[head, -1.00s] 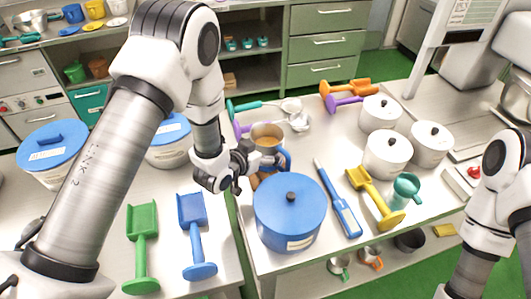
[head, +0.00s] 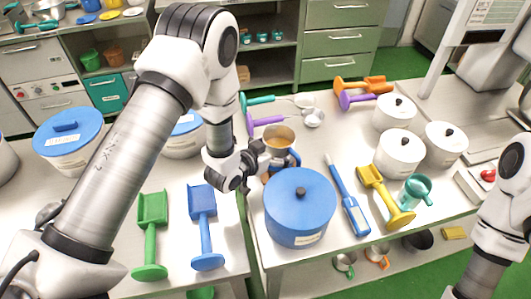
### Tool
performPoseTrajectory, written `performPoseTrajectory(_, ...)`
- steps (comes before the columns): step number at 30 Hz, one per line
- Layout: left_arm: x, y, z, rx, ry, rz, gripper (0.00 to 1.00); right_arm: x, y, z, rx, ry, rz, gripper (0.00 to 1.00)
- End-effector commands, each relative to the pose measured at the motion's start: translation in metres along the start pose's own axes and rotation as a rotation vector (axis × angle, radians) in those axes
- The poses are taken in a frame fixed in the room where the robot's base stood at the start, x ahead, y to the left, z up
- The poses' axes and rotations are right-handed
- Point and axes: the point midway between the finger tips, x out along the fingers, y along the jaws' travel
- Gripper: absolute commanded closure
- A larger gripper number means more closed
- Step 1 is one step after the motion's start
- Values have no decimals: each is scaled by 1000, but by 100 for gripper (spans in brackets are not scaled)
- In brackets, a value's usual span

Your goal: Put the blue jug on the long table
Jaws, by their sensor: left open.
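A jug with a blue handle and a tan inside (head: 279,139) stands on the right-hand worktable (head: 262,261), behind the large blue lidded pot (head: 300,211). It looks like the blue jug; its lower part is partly hidden by the pot and by my gripper. My left gripper (head: 247,174) is open and empty at the left of the jug, low over the table's left edge. I cannot tell whether it touches the jug. My right gripper is out of view; only part of the right arm shows at the right edge.
Green (head: 151,233) and blue scoops (head: 204,226) lie on the left worktable. A narrow gap separates the tables.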

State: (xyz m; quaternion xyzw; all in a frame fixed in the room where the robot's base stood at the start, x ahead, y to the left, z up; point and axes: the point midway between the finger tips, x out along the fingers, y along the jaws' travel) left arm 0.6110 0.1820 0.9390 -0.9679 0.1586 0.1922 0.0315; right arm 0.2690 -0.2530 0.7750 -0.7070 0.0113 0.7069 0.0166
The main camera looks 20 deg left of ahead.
Motion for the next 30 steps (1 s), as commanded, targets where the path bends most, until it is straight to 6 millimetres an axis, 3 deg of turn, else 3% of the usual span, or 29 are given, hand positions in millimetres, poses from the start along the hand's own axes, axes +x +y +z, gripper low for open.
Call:
performPoseTrajectory(9, -76, -1, 4, -5, 0, -3, 0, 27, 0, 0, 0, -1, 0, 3)
performPoseTrajectory(13, -100, -1, 2, -4, 1, -2, 0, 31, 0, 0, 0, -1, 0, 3)
performPoseTrajectory(18, -111, 0, 1, 0, 1, 0, 0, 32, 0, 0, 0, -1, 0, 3)
performPoseTrajectory(30, -111, 0, 1, 0, 1, 0, 0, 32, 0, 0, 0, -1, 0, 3)
